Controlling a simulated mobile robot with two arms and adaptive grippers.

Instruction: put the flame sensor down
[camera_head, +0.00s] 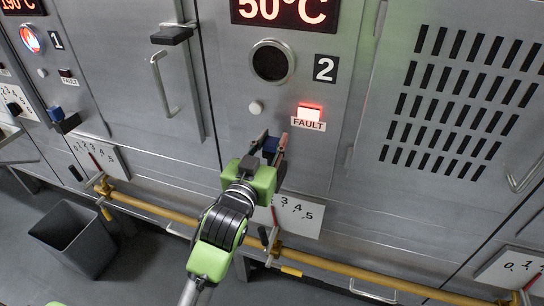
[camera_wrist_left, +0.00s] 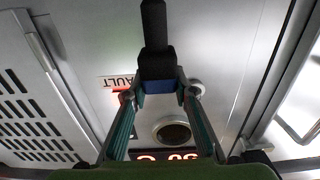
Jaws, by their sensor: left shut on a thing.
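The flame sensor (camera_head: 270,147) is a small dark blue block between the fingers of my left gripper (camera_head: 275,141), in front of cabinet 2, left of and below the red-lit FAULT lamp (camera_head: 309,113). In the left wrist view, the left gripper (camera_wrist_left: 158,90) is shut on the sensor's blue part (camera_wrist_left: 158,87). A black part (camera_wrist_left: 156,62) adjoins the blue part there; I cannot tell whether it belongs to the sensor or is a mount. Whether the sensor touches the cabinet is also unclear. My right gripper is in neither view.
A round dark window (camera_head: 271,62) and a 50°C display (camera_head: 285,11) are above the gripper. A similar blue block (camera_head: 56,113) sits on cabinet 1. A yellow pipe (camera_head: 340,262) with levers runs low across the cabinets. A grey bin (camera_head: 75,238) stands on the floor at left.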

